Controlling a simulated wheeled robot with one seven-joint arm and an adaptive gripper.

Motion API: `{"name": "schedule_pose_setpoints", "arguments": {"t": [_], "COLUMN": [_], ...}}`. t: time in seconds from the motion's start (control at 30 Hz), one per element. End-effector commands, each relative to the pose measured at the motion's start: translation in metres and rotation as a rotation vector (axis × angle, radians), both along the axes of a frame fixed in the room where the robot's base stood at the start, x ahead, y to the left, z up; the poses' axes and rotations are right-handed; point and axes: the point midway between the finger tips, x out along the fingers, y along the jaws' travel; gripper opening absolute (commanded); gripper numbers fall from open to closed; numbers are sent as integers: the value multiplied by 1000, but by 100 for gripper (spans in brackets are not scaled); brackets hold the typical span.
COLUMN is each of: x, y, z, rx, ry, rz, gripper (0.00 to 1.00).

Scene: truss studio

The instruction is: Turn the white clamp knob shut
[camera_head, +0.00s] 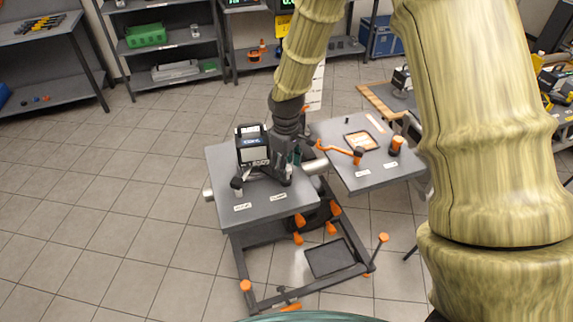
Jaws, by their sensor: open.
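My gripper (272,175) hangs at the end of my arm over the left grey table top (224,158). Its dark fingers are spread, and I see nothing held between them. No clearly white knob shows; the gripper and wrist hide part of the table. I cannot tell whether the gripper touches anything.
A black boxed device (252,147) stands just behind the gripper. A pale tube end (315,168) shows between the tables. The right table top (381,178) holds an orange-handled tool (336,150) and an orange-and-black piece (396,146). The tiled floor at left is clear.

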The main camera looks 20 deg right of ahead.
Motion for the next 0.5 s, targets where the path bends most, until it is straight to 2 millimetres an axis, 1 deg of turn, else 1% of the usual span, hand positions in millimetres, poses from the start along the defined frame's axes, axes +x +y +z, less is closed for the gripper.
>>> {"name": "schedule_pose_setpoints", "arguments": {"t": [0.17, 0.5], "x": [1, 1], "y": [0, 0], "z": [16, 70], "rx": [0, 1], "ry": [-2, -3], "rz": [0, 0], "gripper": [54, 54]}}
